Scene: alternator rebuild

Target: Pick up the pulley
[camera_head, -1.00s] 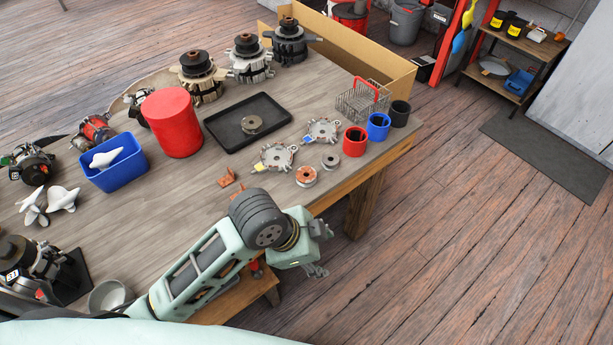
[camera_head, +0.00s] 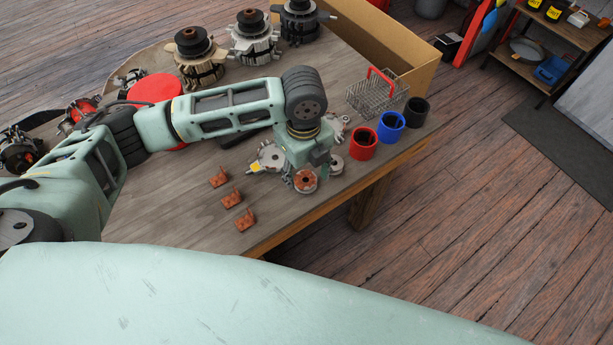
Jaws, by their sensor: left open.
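A small grey ring-shaped part (camera_head: 336,164), which may be the pulley, lies on the bench near its right edge. A copper-coloured round part (camera_head: 305,181) lies just left of it. My left gripper (camera_head: 312,176) points down over this group of parts, open, with its fingers partly hidden by its own body. I cannot tell whether it touches anything. The black tray (camera_head: 229,141) is mostly covered by my left arm, and the round part that lay in it is hidden. My right gripper is not in view.
Silver housings (camera_head: 267,160) lie beside the gripper, partly covered. Red (camera_head: 363,143), blue (camera_head: 391,127) and black (camera_head: 416,112) cups and a wire basket (camera_head: 376,95) stand to the right. Three copper-coloured brackets (camera_head: 231,197) lie in front. Alternators (camera_head: 198,56) stand at the back.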

